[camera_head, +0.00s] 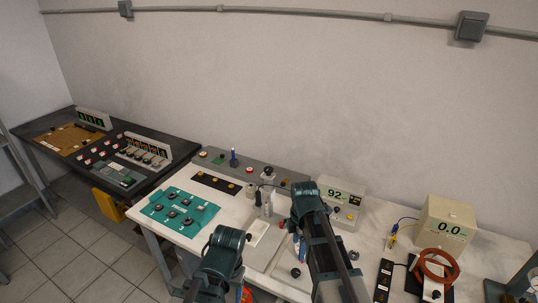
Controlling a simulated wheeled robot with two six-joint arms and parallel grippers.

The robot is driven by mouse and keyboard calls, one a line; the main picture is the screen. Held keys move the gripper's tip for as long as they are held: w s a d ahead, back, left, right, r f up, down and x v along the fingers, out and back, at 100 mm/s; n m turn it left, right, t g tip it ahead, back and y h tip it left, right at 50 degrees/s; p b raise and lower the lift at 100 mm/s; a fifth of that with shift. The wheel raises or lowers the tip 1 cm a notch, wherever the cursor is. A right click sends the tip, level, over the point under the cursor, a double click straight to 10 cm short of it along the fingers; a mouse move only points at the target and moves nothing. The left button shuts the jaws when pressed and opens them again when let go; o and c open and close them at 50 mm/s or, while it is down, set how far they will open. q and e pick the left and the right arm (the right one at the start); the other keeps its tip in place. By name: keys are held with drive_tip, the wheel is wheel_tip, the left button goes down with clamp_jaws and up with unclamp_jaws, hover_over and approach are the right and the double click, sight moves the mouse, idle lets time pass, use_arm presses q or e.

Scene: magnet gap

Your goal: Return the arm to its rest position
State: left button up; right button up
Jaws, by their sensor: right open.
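My right arm (322,240) is folded up over the front middle of the white bench, its dark green elbow toward the wall. My right gripper (299,243) shows only in small part beside that arm, over the bench; it is open, and I see nothing held in it. My left arm (225,255) is folded at the bench's front edge, left of the right arm. Its gripper is not visible.
The white bench (380,235) bears a teal mat (180,212) with dark round parts, a display reading 92 (335,194), a beige box reading 0.0 (447,222) and an orange-brown ring (438,266). A dark table (50,125) with panels stands at left. The floor (80,262) is clear at front left.

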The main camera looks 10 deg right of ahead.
drive_tip(key=s+a+m+h, duration=0.1)
drive_tip(key=s+a+m, duration=0.9)
drive_tip(key=s+m, duration=0.4)
drive_tip(key=shift+s+a+f+m, duration=0.2)
drive_tip(key=shift+a+m, duration=0.1)
drive_tip(key=shift+m, duration=0.1)
idle(0.6)
drive_tip(key=m+y, duration=0.1)
drive_tip(key=m, duration=0.2)
hover_over(296, 271)
wheel_tip(296, 271, down, 14)
drive_tip(key=b, duration=1.4)
drive_tip(key=shift+r, duration=0.25)
